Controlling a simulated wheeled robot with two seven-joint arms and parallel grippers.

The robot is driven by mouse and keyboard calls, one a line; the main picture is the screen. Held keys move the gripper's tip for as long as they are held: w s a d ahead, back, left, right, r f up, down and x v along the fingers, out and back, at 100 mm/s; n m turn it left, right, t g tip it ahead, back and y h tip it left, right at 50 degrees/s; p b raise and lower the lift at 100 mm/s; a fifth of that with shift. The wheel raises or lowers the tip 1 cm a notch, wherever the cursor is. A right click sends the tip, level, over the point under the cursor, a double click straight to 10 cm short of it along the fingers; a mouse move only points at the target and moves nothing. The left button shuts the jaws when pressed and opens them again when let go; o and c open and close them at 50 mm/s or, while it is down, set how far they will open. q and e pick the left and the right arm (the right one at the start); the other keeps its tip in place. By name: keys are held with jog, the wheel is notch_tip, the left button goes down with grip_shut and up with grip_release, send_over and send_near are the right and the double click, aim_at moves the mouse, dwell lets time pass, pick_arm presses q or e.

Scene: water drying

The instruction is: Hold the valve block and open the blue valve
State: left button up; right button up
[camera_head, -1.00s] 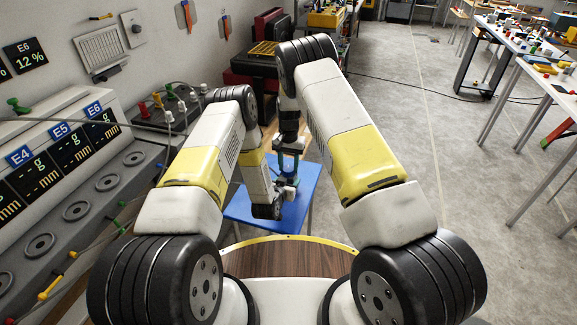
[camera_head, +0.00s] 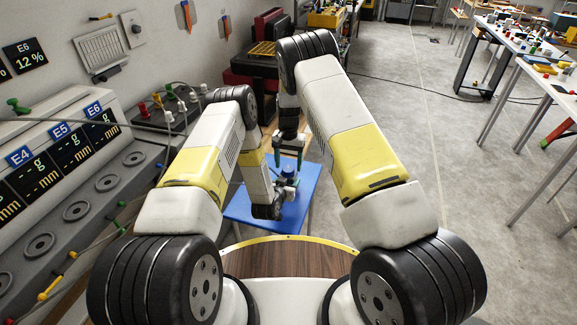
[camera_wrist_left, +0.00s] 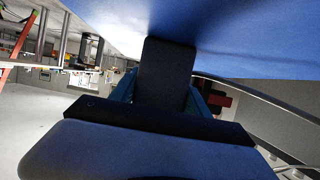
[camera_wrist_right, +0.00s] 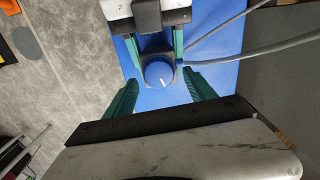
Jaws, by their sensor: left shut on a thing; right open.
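The blue valve (camera_wrist_right: 159,71) is a round blue knob with a white mark. It sits on the dark valve block (camera_wrist_right: 145,50), and both are over the blue table top. In the head view the blue valve (camera_head: 288,168) is small and partly hidden. My right gripper (camera_wrist_right: 161,88) points down at the knob, open, with one teal finger on each side and apart from it. It shows in the head view too (camera_head: 288,155). My left gripper (camera_wrist_right: 153,42) is shut on the valve block from the side. In the left wrist view its grip is largely hidden.
The blue table (camera_head: 255,205) is small, with bare surface around the block. Two grey hoses (camera_wrist_right: 225,45) run from the block to the right. A panel with displays (camera_head: 65,165) lines the left wall. Clear floor (camera_head: 420,150) lies to the right.

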aim_at(288, 167)
notch_tip(288, 167, up, 11)
dwell(0.3)
jog(key=shift+f, duration=0.1)
pick_arm(q)
jog(key=o, duration=1.6)
jog(key=shift+c, duration=0.2)
jog(key=shift+s, duration=0.1)
